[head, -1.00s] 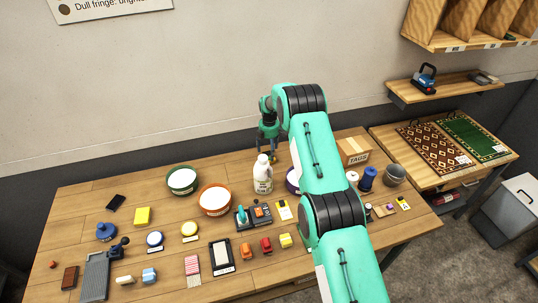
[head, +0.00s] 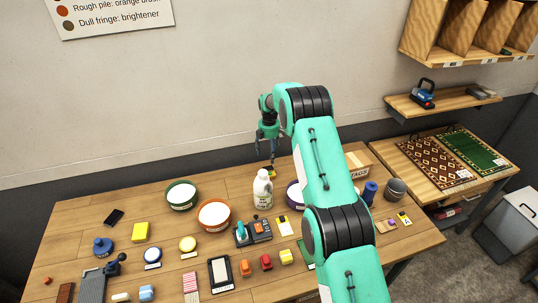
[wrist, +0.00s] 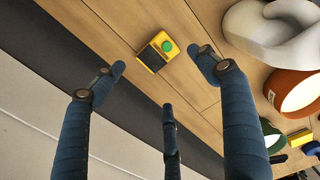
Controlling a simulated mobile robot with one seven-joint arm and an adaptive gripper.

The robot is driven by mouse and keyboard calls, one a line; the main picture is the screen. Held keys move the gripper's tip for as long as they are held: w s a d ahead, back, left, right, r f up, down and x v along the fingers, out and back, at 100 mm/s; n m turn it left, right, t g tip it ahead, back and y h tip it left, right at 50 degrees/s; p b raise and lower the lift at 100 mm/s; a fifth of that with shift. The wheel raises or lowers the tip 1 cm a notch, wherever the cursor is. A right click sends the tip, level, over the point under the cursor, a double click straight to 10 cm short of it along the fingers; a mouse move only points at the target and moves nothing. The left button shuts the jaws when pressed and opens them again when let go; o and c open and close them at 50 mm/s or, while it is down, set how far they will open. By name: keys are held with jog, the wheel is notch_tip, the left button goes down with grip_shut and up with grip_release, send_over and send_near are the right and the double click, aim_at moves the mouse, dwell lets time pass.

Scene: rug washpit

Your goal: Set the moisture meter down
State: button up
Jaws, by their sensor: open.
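The moisture meter (wrist: 155,52) is a small yellow block with a dark screen and a green button. In the wrist view it lies on the wooden table just beyond my fingertips, apart from them. In the head view the moisture meter (head: 268,171) shows small near the table's back edge, behind the white bottle. My gripper (head: 267,152) is above it, pointing down. In the wrist view my gripper (wrist: 164,72) has its blue fingers spread with nothing between them.
A white bottle (head: 262,190) stands just in front of the meter. A purple bowl (head: 295,194), an orange-rimmed bowl (head: 214,216) and a green-rimmed bowl (head: 181,195) are nearby. The wall (head: 200,110) rises close behind. Bare table lies left of the meter.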

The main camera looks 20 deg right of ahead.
dwell(0.4)
jog(key=s+a+r+m, duration=0.1)
jog(key=s+r, duration=0.2)
jog(key=r, duration=0.4)
jog(key=s+a+r+m+t, duration=0.1)
jog(key=s+r+m, duration=0.1)
jog(key=r, duration=0.6)
jog(key=s+a+r+m, duration=0.1)
jog(key=s+r, duration=0.2)
jog(key=r, duration=0.4)
jog(key=s+a+r+m+t, duration=0.1)
jog(key=s+r+m, duration=0.1)
jog(key=s+r, duration=0.6)
jog(key=s+a+r+m+t, duration=0.1)
jog(key=s+a+r+m, duration=0.1)
jog(key=s+r, duration=0.65)
jog(key=s+a+r+m+t, duration=0.1)
jog(key=s+r+m, duration=0.25)
jog(key=s, duration=0.65)
jog(key=s+a+r+m, duration=0.15)
jog(key=s+r, duration=0.25)
jog(key=s, duration=0.7)
jog(key=s+f+m, duration=0.2)
jog(key=s, duration=0.7)
jog(key=s+f+m+t, duration=0.1)
jog(key=s+f+m, duration=0.1)
jog(key=s, duration=0.8)
jog(key=shift+s+a+m+t, duration=0.25)
jog(key=shift+m+t, duration=0.05)
jog(key=shift+m, duration=0.2)
